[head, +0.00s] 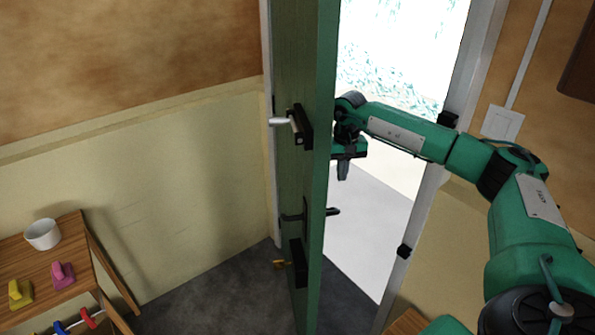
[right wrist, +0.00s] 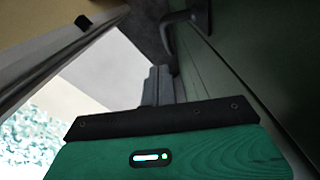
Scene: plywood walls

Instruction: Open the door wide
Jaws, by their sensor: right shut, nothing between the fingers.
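The green door (head: 300,75) stands open in the head view, turned so that I see it at a steep angle. On its left face are a light lever on a black plate (head: 297,126), a dark handle (head: 292,217) and a lower black plate with a brass-coloured lever (head: 297,262). A dark lever (head: 333,211) sticks out on its right side. My right gripper (head: 343,175) is shut and empty on the doorway side, close beside the door's edge, above that lever. In the right wrist view, the door (right wrist: 245,50) runs along the right and a dark handle (right wrist: 185,18) shows beyond the fingertips (right wrist: 160,72). My left gripper is not in view.
The doorway opens onto bright ground (head: 365,225). Its right frame (head: 425,190) carries dark fittings and stands under my right arm. A light switch (head: 502,123) is on the right wall. A wooden table (head: 60,240) with a white cup (head: 43,234) stands at left. Dark floor (head: 215,300) is clear between table and door.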

